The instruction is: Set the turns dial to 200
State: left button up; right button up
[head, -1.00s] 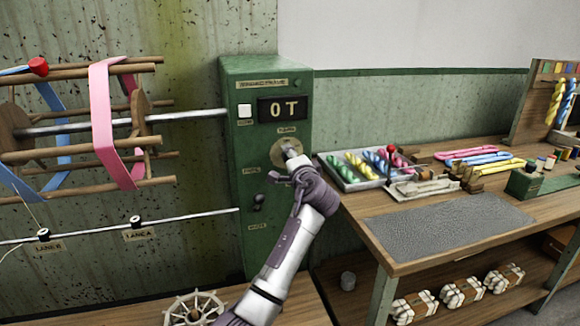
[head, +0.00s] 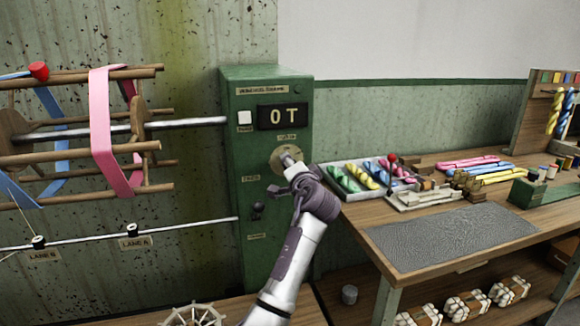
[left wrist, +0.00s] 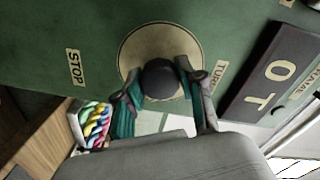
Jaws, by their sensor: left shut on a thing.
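The turns dial is a round tan plate (head: 280,156) with a dark round knob (left wrist: 160,78), on the front of the green machine box (head: 238,200). The plate also shows in the left wrist view (left wrist: 132,45), beside a label that seems to read TURNS. The black display (head: 283,116) above the dial reads "0 T". My left gripper (head: 289,163) is at the dial; in the left wrist view its two fingers (left wrist: 158,90) are closed on either side of the knob. The gripper hides part of the dial in the head view. My right gripper is not in view.
A white button (head: 245,118) and a dark lever switch (head: 257,210) sit on the same panel, close to the dial. A reel with pink and blue bands (head: 103,130) is at left. A workbench with a grey mat (head: 450,238) and a tray of skeins (head: 345,191) stands at right.

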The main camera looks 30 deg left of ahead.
pick_arm(q)
jog(key=o, duration=1.1)
jog(key=shift+o, duration=0.2)
jog(key=v, duration=1.2)
